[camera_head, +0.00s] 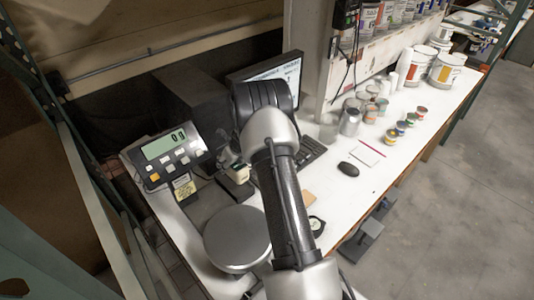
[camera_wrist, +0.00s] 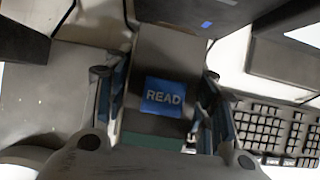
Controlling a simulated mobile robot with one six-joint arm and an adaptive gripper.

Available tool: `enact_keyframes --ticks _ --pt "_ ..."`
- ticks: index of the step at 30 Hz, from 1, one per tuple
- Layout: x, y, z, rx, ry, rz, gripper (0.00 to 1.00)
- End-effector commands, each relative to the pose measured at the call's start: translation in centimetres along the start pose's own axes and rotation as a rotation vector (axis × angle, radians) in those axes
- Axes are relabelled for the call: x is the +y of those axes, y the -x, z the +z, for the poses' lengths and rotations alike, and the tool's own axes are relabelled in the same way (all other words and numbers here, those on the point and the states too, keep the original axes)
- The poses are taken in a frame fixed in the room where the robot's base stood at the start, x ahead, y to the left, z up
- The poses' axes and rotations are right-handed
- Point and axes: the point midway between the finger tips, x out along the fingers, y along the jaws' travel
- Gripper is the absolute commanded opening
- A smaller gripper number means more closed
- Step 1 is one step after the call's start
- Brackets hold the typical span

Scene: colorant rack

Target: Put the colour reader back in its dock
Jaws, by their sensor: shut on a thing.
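The colour reader (camera_wrist: 160,52) is a grey block with a blue READ label, in the middle of the wrist view. My gripper (camera_wrist: 158,105) is shut on it, with one blue-padded finger on each side. A teal strip shows at the reader's near end. In the head view my arm hides most of the gripper and reader. A small dark grey piece with a pale edge (camera_head: 237,186) sits beside my arm, between the scale display and the keyboard; I cannot tell if it is the dock. Whether the reader touches anything beneath it is hidden.
A scale display (camera_head: 165,152) and round scale plate (camera_head: 237,238) stand at the left. A monitor (camera_head: 278,76) is behind my arm. The keyboard (camera_wrist: 275,130) lies close on the right. A mouse (camera_head: 348,168), cans (camera_head: 350,121) and paint buckets (camera_head: 446,69) stand further right.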

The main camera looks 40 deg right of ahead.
Motion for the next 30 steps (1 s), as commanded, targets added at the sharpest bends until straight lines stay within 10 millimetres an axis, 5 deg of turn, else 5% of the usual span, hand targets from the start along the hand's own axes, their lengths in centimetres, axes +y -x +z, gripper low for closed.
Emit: enact_keyframes --ticks 12,25,26,30 --pt "-0.1 -3.9 -2.1 -0.003 0.001 -0.002 0.00" --pt "-0.1 -4.4 -2.3 -0.004 0.002 -0.002 0.00" --pt "0.0 -4.4 -2.5 -0.001 0.001 -0.001 0.53" --pt "0.0 -4.4 -2.5 -0.001 0.001 -0.001 0.62"
